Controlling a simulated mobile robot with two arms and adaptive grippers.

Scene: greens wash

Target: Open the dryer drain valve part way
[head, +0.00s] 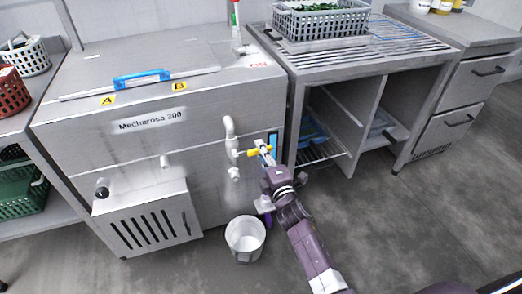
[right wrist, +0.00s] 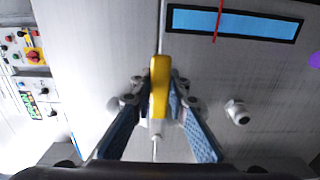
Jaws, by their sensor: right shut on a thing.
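The dryer (head: 150,95) is a large grey steel box labelled "Mecharosa 300", with a blue lid handle (head: 142,78). White pipe fittings (head: 230,132) stand out from its front at the right. The yellow valve handle (head: 252,153) is beside them, near the front's right edge. My right gripper (head: 264,152) is at the handle, shut on it. In the right wrist view the yellow handle (right wrist: 159,85) stands upright between the two blue-padded fingers of my right gripper (right wrist: 160,95). The handle's far end and pivot are partly hidden. My left gripper is not in view.
A white bucket (head: 245,250) stands on the floor below the fittings. A vented box (head: 150,222) juts out from the dryer's lower front. A slatted steel table (head: 345,58) with a grey basket (head: 322,22) of greens stands at the right. The floor at the lower right is clear.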

